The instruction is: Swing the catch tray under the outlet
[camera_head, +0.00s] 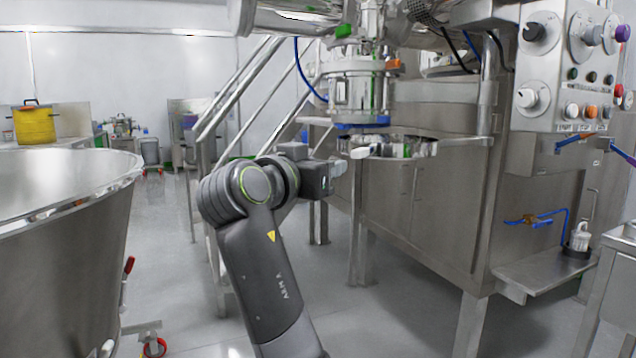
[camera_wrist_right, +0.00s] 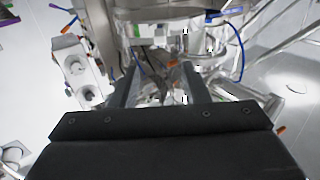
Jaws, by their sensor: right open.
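The outlet (camera_head: 360,112) is a clear and steel cylinder with a blue lower rim, hanging in the upper middle of the head view. The catch tray (camera_head: 405,147) is a shiny steel piece on a bar reaching in from the right. It sits just below the outlet's level and extends to its right; how well they line up I cannot tell. My right gripper (camera_head: 338,167) is open at the tray's left end, close to it; contact is unclear. In the right wrist view its jaws (camera_wrist_right: 160,88) face shiny metal parts. My left gripper is not in view.
A steel cabinet (camera_head: 430,220) stands behind and right of the tray, with a control panel (camera_head: 566,65) above right. A large steel vessel (camera_head: 60,230) is at the left. Stair rails (camera_head: 240,85) rise behind my arm. Open floor (camera_head: 180,260) lies between.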

